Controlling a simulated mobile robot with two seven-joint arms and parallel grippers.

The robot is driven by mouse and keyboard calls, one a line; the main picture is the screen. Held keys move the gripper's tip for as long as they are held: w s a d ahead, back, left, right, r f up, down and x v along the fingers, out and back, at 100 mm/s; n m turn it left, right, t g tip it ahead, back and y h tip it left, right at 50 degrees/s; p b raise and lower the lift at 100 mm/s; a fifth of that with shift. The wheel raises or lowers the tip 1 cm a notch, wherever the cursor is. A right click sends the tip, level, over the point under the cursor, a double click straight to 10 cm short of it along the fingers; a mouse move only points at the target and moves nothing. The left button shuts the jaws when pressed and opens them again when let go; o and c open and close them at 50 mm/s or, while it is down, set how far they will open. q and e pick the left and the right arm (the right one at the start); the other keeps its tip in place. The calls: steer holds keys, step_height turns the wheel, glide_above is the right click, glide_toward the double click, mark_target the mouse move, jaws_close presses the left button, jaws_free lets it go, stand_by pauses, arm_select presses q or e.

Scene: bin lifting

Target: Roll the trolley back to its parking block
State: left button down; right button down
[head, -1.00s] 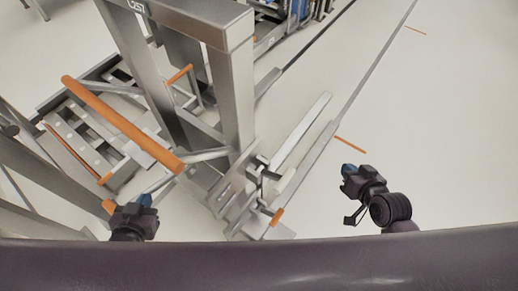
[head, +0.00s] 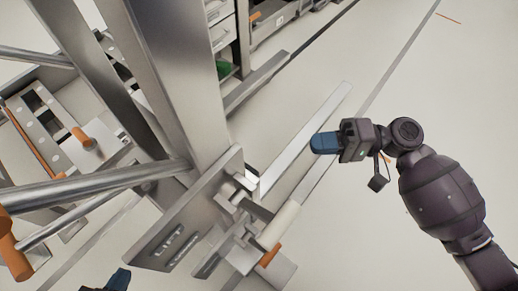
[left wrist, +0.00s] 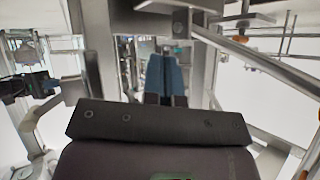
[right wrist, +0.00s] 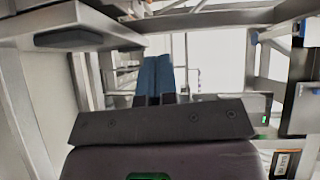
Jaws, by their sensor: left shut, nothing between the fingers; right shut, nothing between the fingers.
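The steel structure I take for the trolley fills the left of the head view, with a thick upright post (head: 185,75), grey tubes and an orange handle (head: 14,252) cut off at the lower left edge. A slanted steel plate (head: 185,225) marked LIFT is at the post's foot. My left gripper (head: 119,279) barely shows at the bottom edge, right of the handle and apart from it; its blue fingers are together in the left wrist view (left wrist: 166,75). My right gripper (head: 323,142) is shut and empty over the floor, right of the post. I cannot make out the parking block.
Long steel strips (head: 308,140) run along the floor beside the post. A small orange-tipped lever (head: 270,256) sits by the plate. Shelving with a green item (head: 223,69) stands behind. Pale floor (head: 455,100) at the right is open.

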steer(key=s+a+g+b, duration=0.1)
steer(key=s+a+b, duration=0.1)
steer(key=a, duration=1)
steer(key=shift+s+a+r+y, duration=0.25)
steer(key=shift+s+y, duration=0.15)
steer(key=shift+s, duration=0.5)
